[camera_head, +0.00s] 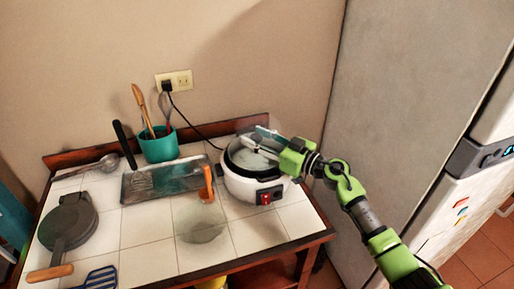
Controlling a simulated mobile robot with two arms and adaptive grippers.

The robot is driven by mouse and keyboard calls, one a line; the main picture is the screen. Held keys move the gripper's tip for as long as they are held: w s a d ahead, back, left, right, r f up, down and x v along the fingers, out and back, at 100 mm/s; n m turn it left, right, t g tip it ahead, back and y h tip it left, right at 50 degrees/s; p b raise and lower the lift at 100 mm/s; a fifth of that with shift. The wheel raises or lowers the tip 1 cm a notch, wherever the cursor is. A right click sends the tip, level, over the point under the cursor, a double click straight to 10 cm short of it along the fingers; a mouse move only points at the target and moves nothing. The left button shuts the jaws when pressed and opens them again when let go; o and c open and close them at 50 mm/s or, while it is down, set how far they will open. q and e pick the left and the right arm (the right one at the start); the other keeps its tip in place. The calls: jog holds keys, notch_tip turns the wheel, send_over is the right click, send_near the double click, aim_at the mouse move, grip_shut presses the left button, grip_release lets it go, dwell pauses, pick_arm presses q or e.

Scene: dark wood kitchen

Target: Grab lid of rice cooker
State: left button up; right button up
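The white rice cooker (254,189) stands at the right end of the tiled table, with a dark rim and a red switch on its front. A see-through lid (246,159) shows at its top; its outline is faint and partly hidden by my gripper. I cannot tell whether it sits flat or is tilted. My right gripper (258,141) reaches in from the right, its fingers over the top of the cooker at the lid's middle. Whether the fingers are closed on the lid's knob is too small to tell. My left gripper is not in view.
A teal utensil pot (158,145), a tray with a whisk (134,190), an orange-handled see-through item (201,228) and a dark pan (66,222) stand left of the cooker. A black cord runs to the wall outlet (175,82). A grey fridge side (400,100) bounds the right.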

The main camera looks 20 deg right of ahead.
grip_shut()
jog(key=shift+w, duration=0.1)
